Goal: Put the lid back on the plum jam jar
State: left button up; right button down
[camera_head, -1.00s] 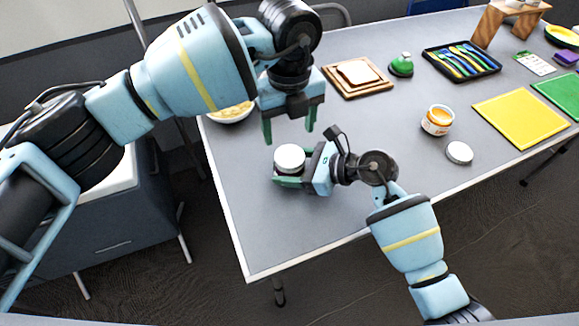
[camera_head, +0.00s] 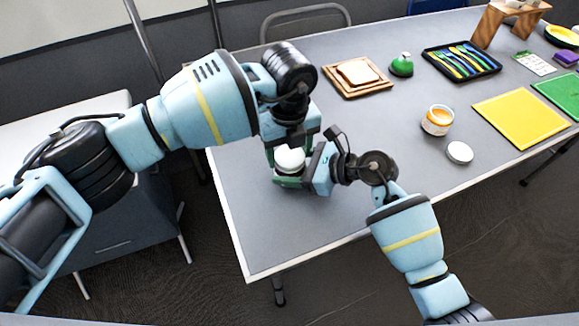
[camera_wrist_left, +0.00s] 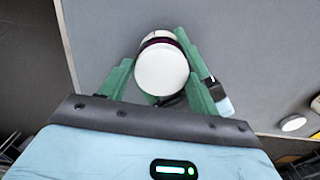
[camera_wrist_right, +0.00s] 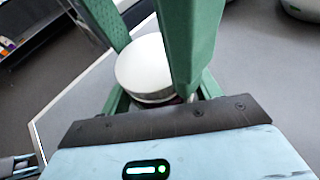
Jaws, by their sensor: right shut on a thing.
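The plum jam jar (camera_wrist_left: 183,42) shows as a dark purple band with a pale part beyond it. A white round lid (camera_wrist_left: 161,72) covers its top; I cannot tell how tightly it sits. The lid also shows in the head view (camera_head: 290,160) and the right wrist view (camera_wrist_right: 143,68). My right gripper (camera_head: 290,180) is shut on the jar, low over the table near its left edge. My left gripper (camera_wrist_left: 160,78) points down from above, its fingers on either side of the lid with small gaps, so it looks open. Its fingertips are partly hidden in the head view.
An open orange jam jar (camera_head: 437,120) and another white lid (camera_head: 459,152) stand to the right on the grey table (camera_head: 350,240). Behind are a bread board (camera_head: 357,78), a green timer-like object (camera_head: 402,64) and a cutlery tray (camera_head: 461,60). The front table is clear.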

pick_arm(q)
jog(key=c, duration=0.6)
jog(key=m, duration=0.4)
jog(key=shift+a, duration=0.1)
pick_arm(e)
jog(key=shift+d, duration=0.1)
pick_arm(q)
jog(key=m, duration=0.5)
pick_arm(e)
jog(key=shift+w, duration=0.1)
pick_arm(q)
jog(key=o, duration=1.1)
jog(key=shift+d, duration=0.3)
pick_arm(e)
jog(key=shift+s+a, duration=0.25)
jog(key=shift+a, duration=0.05)
jog(key=shift+w+d, duration=0.1)
jog(key=shift+d, duration=0.1)
pick_arm(q)
jog(key=r, duration=1.2)
jog(key=shift+a, duration=0.25)
